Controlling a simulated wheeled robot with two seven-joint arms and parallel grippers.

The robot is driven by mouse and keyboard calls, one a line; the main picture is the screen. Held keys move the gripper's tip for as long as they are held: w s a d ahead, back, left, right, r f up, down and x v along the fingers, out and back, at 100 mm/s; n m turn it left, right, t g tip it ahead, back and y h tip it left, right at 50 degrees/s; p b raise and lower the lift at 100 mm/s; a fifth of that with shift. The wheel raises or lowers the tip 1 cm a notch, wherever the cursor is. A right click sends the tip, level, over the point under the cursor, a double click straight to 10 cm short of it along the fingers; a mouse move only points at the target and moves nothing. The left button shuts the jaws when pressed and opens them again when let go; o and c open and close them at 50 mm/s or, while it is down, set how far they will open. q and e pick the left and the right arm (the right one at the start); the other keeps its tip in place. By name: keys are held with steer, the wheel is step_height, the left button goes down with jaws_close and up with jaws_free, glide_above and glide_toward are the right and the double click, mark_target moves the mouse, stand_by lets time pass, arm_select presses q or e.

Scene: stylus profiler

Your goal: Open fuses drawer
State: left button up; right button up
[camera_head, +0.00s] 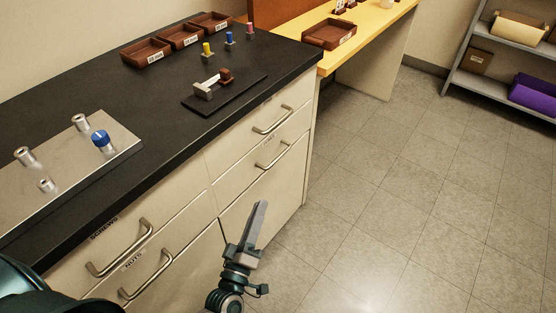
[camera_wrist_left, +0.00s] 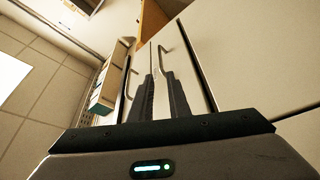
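A cream cabinet with drawers stands under the black worktop. Its right column has an upper drawer handle (camera_head: 273,121) and a lower drawer handle (camera_head: 273,156); both drawers look closed. Their labels are too small to read, so I cannot tell which is the fuses drawer. My left gripper (camera_head: 261,208) is in front of the cabinet, below the lower right handle and apart from it. In the left wrist view its two fingers (camera_wrist_left: 155,62) show a narrow gap with nothing between them, and bar handles lie on either side beyond. My right gripper is not in view.
The left column has two more closed drawers with handles (camera_head: 119,250) (camera_head: 147,275). The worktop (camera_head: 160,100) carries a metal plate (camera_head: 70,165), brown trays (camera_head: 180,36) and small parts. A yellow bench (camera_head: 375,30) and grey shelf (camera_head: 475,63) stand beyond. The floor at right is clear.

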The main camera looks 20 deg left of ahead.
mark_target(278, 157)
arm_select(q)
steer(key=shift+w, duration=0.1)
steer(key=p+x, duration=0.1)
steer(key=x, duration=1.6)
steer(key=shift+w, duration=0.15)
jaws_close()
stand_by(1.2)
